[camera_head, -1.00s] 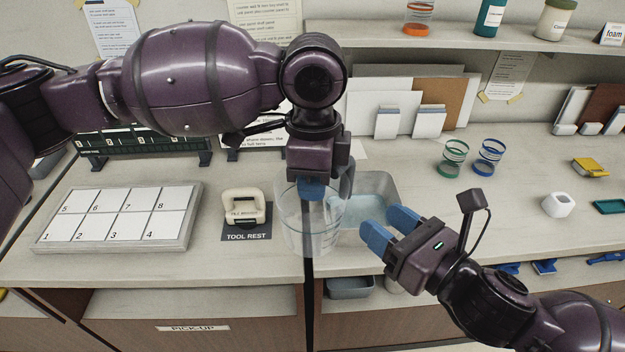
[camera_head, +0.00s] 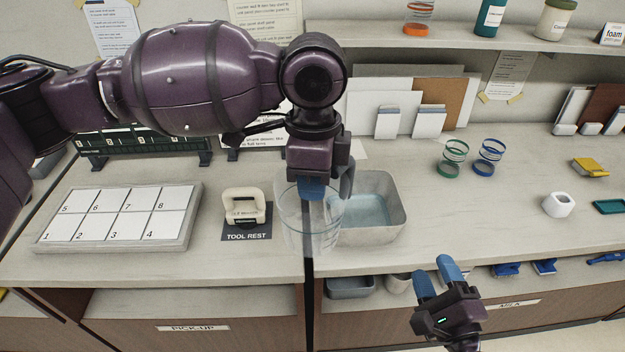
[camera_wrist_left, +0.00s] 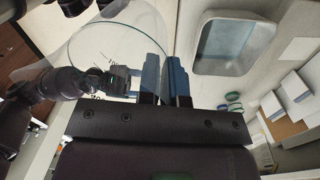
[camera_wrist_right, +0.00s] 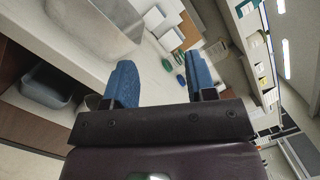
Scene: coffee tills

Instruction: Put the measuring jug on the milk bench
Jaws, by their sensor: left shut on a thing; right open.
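The clear measuring jug (camera_head: 308,232) hangs upright from my left gripper (camera_head: 325,192), which is shut on its rim or wall. It is over the seam between the two benches, in front of the basin's left end. It also shows as a large clear circle in the left wrist view (camera_wrist_left: 105,50). The milk bench (camera_head: 450,225) is the counter on the right, with a MILK label on its front. My right gripper (camera_head: 438,272) is open and empty, low in front of the milk bench's edge. Whether the jug's base touches the counter is hard to tell.
A grey basin (camera_head: 385,228) with bluish liquid stands just right of the jug. A tool rest mat (camera_head: 247,236) with a cream tool and a numbered tray (camera_head: 120,240) are to the left. Green (camera_head: 452,158) and blue (camera_head: 488,158) ringed glasses stand further back. The milk bench's front middle is clear.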

